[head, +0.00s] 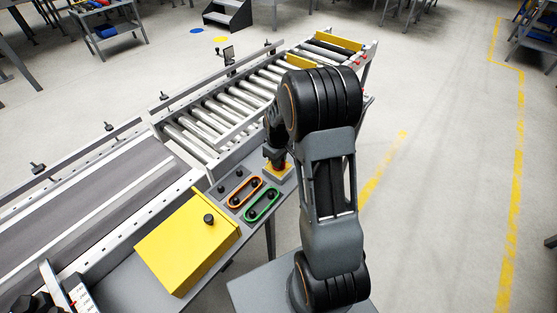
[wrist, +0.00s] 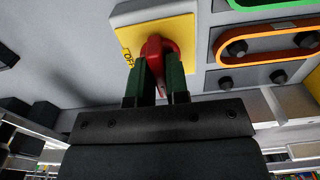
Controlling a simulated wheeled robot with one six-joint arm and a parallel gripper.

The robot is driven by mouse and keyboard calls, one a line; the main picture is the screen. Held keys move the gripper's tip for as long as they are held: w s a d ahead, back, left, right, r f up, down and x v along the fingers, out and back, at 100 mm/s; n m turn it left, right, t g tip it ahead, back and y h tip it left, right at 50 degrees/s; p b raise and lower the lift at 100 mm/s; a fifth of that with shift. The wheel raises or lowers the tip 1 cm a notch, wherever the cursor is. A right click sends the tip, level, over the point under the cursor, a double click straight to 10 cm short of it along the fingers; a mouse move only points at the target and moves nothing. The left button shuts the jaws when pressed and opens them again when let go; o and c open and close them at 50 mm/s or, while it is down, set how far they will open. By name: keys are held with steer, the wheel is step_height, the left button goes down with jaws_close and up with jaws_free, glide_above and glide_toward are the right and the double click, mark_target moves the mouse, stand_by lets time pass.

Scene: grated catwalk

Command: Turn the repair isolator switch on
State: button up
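The repair isolator switch is a red handle (wrist: 154,48) on a yellow plate (wrist: 188,30) in the wrist view. The word OFF shows on the plate's left part, beside the handle. My gripper (wrist: 160,78) has its two dark green fingers on either side of the handle, close together, and appears shut on it. The fingers hide part of the handle. In the head view the yellow plate (head: 279,175) sits on the grey control panel, with my gripper (head: 278,163) down over it and the handle mostly hidden.
Orange-framed (head: 245,192) and green-framed (head: 262,205) button pairs lie beside the switch on the panel. A yellow box (head: 185,240) with a black knob stands nearer. A roller conveyor (head: 235,105) and a belt conveyor (head: 90,210) run alongside.

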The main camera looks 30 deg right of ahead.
steer(key=o, duration=0.4)
steer(key=shift+r, duration=0.1)
step_height(320, 180, up, 14)
steer(key=shift+f+p, duration=0.2)
steer(key=shift+p, duration=0.25)
stand_by(0.5)
steer(key=s+a+r+m+t+p, duration=0.1)
steer(key=s+a+r, duration=0.2)
steer(key=s, duration=0.2)
steer(key=s+a+r+m+t+p, duration=0.1)
steer(key=s+a+r+m+p, duration=0.1)
steer(key=s, duration=0.3)
steer(key=s+a+r+m+t+p, duration=0.1)
steer(key=s+a+r, duration=0.3)
steer(key=s, duration=0.2)
steer(key=shift+s+a+m+t+p, duration=0.1)
steer(key=shift+a+m+t+p, duration=0.1)
steer(key=shift+m+t+p, duration=0.1)
